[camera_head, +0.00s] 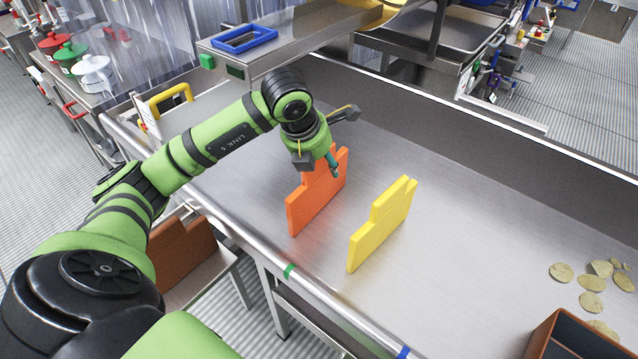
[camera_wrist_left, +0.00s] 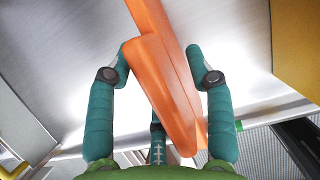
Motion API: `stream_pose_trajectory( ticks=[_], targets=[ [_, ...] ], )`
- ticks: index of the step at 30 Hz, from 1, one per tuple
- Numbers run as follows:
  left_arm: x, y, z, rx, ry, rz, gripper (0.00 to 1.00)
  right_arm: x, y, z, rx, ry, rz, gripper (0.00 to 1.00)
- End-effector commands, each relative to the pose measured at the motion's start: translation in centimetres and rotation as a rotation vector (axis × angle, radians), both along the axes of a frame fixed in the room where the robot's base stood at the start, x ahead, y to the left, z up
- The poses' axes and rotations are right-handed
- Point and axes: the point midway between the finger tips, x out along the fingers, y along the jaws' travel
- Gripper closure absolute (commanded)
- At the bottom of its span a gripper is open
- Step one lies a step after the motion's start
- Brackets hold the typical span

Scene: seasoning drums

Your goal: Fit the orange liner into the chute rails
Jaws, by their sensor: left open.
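The orange liner (camera_head: 308,205), a stepped flat panel, stands upright on the metal table. My left gripper (camera_head: 326,160) is over its upper edge and partly hides it. In the left wrist view the orange liner (camera_wrist_left: 158,55) lies between the two teal fingers (camera_wrist_left: 161,62), one on each side. The fingers are open, with a gap at least on the right side; whether the left finger touches cannot be told. A similar yellow panel (camera_head: 382,223) stands to the right of the orange one. I cannot clearly make out the chute rails. My right gripper is not in view.
Several chips (camera_head: 590,283) lie at the right, near a brown open box (camera_head: 578,338). A raised metal shelf with a blue frame (camera_head: 245,39) is behind. A brown panel (camera_head: 182,250) is at the lower left.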

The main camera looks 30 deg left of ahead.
Motion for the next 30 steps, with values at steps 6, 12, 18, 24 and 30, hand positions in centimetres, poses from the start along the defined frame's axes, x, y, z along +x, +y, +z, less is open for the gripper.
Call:
stream_pose_trajectory(
  ticks=[6,12,18,24,30],
  targets=[
    [-0.01,-0.01,-0.03,0.0,0.0,0.0,0.47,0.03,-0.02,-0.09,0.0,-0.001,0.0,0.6],
    [-0.02,0.0,-0.21,0.0,0.0,0.0,0.47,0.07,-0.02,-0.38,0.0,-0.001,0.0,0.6],
    [-0.02,0.0,-0.41,0.0,0.0,0.0,0.47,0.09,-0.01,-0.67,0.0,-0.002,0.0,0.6],
    [-0.02,0.0,-0.47,0.0,0.0,0.0,0.47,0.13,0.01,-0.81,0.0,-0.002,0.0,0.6],
    [-0.02,-0.01,-0.45,0.0,0.0,0.0,0.47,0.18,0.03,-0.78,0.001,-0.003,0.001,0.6]
  ],
)
